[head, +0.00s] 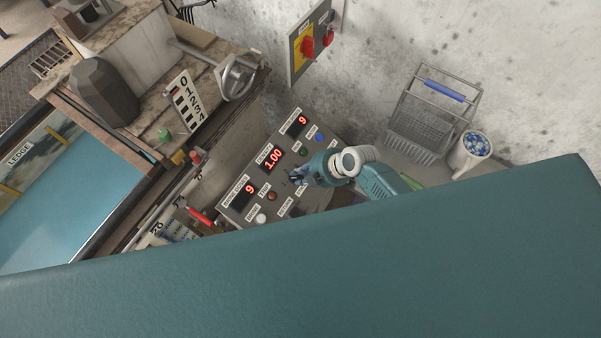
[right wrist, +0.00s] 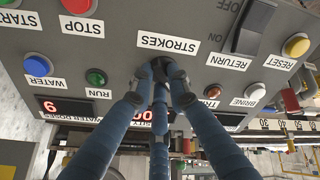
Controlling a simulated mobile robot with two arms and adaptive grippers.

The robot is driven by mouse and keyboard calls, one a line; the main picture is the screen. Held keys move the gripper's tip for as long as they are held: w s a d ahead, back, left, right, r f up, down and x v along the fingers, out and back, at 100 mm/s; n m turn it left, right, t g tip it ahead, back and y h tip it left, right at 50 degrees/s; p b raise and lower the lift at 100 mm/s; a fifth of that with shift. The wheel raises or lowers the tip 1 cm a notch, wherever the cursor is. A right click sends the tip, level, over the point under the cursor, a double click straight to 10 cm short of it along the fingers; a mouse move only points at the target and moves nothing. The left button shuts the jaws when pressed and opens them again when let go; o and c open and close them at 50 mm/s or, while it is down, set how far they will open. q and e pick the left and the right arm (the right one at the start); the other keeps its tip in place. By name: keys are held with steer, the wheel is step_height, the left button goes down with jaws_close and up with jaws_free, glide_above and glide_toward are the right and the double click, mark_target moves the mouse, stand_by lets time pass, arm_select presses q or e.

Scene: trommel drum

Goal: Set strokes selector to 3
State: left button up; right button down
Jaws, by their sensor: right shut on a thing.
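The strokes selector sits on a grey control panel (head: 233,213). In the right wrist view, which shows the panel upside down, its STROKES label (right wrist: 168,43) is clear. The selector itself is mostly hidden by my fingertips, so its setting cannot be read. My right gripper (right wrist: 161,70) is shut on the strokes selector, its blue fingers meeting just beside the label. In the head view my right gripper (head: 299,176) reaches the panel from the right. My left gripper is not in view.
Near the selector are a black RETURN switch (right wrist: 254,27), a green RUN button (right wrist: 96,77), a blue WATER button (right wrist: 38,65) and a red STOP button (right wrist: 78,5). A wire basket (head: 420,125) and a white tub (head: 470,152) stand right of the panel. A handwheel (head: 236,78) is at its upper left.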

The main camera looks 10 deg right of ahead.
steer(key=m+p, duration=0.1)
steer(key=m, duration=0.3)
steer(key=shift+s+m+t+p, duration=0.15)
steer(key=shift+m+t+p, duration=0.15)
steer(key=shift+p, duration=0.05)
steer(key=m+p, duration=0.1)
steer(key=m, duration=0.2)
steer(key=m+p, duration=0.1)
steer(key=m, duration=0.1)
steer(key=shift+s+m+t+h+p, duration=0.15)
steer(key=shift+m+t+h+p, duration=0.15)
steer(key=shift+m+p, duration=0.1)
steer(key=m+p, duration=0.3)
steer(key=m, duration=0.2)
steer(key=shift+s+a+m+h, duration=0.1)
steer(key=shift+s+m+h, duration=0.05)
steer(key=shift+m+h, duration=0.2)
steer(key=m+p, duration=0.2)
steer(key=m, duration=0.2)
steer(key=shift+f+h, duration=0.1)
steer(key=shift+h, duration=0.15)
steer(key=shift+m, duration=0.25)
steer(key=c, duration=1.7)
jaws_free()
steer(key=shift+o, duration=0.2)
steer(key=shift+s, duration=0.1)
